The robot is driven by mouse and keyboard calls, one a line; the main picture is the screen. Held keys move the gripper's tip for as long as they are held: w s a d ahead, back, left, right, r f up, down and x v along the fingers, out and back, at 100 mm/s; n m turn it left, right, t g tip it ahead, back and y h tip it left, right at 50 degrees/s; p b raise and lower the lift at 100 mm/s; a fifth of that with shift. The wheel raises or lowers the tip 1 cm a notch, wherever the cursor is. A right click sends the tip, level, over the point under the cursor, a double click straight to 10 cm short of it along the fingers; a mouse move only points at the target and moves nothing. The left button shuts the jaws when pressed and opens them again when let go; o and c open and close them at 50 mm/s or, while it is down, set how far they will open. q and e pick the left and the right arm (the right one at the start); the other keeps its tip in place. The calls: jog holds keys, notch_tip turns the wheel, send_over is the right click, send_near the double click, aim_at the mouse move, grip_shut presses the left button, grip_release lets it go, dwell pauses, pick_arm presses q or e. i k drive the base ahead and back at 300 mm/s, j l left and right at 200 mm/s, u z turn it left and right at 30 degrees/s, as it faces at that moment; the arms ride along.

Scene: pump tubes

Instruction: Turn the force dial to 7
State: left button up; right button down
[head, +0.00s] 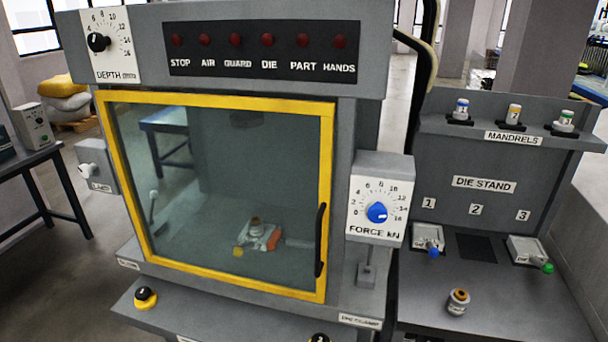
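The force dial (377,213) is a round blue knob on a white plate marked FORCE kN (375,232), on a grey box at the press's right side. Its scale runs around the knob from 0 at the left, over the top, to 16 at the right. A small pale mark shows on the knob, but it is too small to read a setting from. Nothing touches the knob. Neither of my grippers is in view.
Left of the dial is the press's yellow-framed window door (328,200) with a black handle (320,240). A black depth dial (98,42) sits at the upper left. A grey die stand (500,300) is at the right. Space before the dial looks clear.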

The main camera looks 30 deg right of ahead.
aim_at(377, 214)
jog(key=z, duration=1.25)
